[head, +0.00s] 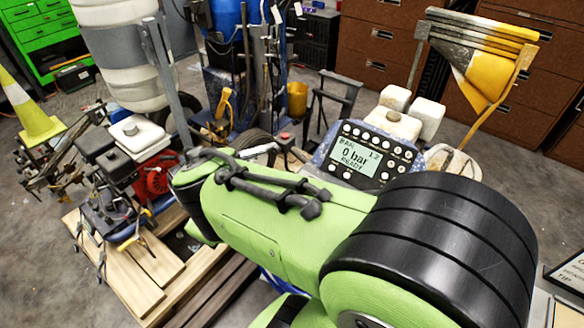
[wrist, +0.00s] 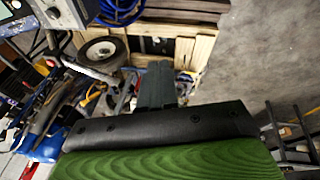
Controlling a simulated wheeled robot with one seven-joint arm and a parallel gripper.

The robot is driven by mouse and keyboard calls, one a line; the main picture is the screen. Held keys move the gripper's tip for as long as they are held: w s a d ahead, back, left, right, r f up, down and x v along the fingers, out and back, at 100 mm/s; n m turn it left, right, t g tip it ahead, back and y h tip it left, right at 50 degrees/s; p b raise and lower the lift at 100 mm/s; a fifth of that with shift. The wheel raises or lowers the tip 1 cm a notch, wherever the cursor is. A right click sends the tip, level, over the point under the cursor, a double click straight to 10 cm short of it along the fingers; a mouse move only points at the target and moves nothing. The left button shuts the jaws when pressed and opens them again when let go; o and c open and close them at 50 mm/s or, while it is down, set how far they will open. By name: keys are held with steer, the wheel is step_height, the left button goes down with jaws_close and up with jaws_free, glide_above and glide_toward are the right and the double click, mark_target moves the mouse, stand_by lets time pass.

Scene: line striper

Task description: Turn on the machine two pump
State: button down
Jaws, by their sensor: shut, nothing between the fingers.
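A control panel (head: 368,157) with a lit screen reading "0 bar" and "READY" stands behind my green arm in the head view. Round buttons line its top and lower edges. A corner of what looks like a panel (wrist: 66,12) shows at the top left of the wrist view. A machine with a red engine part (head: 152,177) stands at the left; I cannot tell which machine is number two. My gripper (wrist: 155,70) is shut and empty, its dark fingers pointing at the floor area with wooden slats. In the head view my arm hides the gripper's fingers.
Wooden pallets (head: 150,270) lie at the lower left. A white tank (head: 118,50) rises behind the engine. A wheel (wrist: 103,51) and blue hose (wrist: 118,10) show in the wrist view.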

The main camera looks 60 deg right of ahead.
steer(key=s+d+f+n+g+h+b, duration=0.2)
steer(key=d+f+n+g+h, duration=0.1)
steer(key=d+f, duration=0.5)
steer(key=s+d+f+n+g+h+b, duration=0.2)
steer(key=d+f+n+g+h, duration=0.2)
steer(key=d+f, duration=0.5)
steer(key=d+n+g, duration=0.1)
steer(key=d+g, duration=0.1)
steer(key=d, duration=0.2)
steer(key=shift+s+d+n, duration=0.3)
steer(key=shift+s+d, duration=0.05)
steer(key=shift+d, duration=0.05)
steer(key=shift+f, duration=0.1)
steer(key=b+x, duration=0.1)
steer(key=x, duration=0.3)
steer(key=r+b+x, duration=0.1)
steer(key=x, duration=0.3)
steer(key=s+d+r+b+x, duration=0.1)
steer(key=b+x, duration=0.1)
steer(key=x, duration=0.2)
steer(key=shift+s+d+f, duration=0.2)
steer(key=shift+s+d+r, duration=0.1)
steer(key=shift+d, duration=0.05)
steer(key=shift+r+p, duration=0.1)
steer(key=shift+p, duration=0.2)
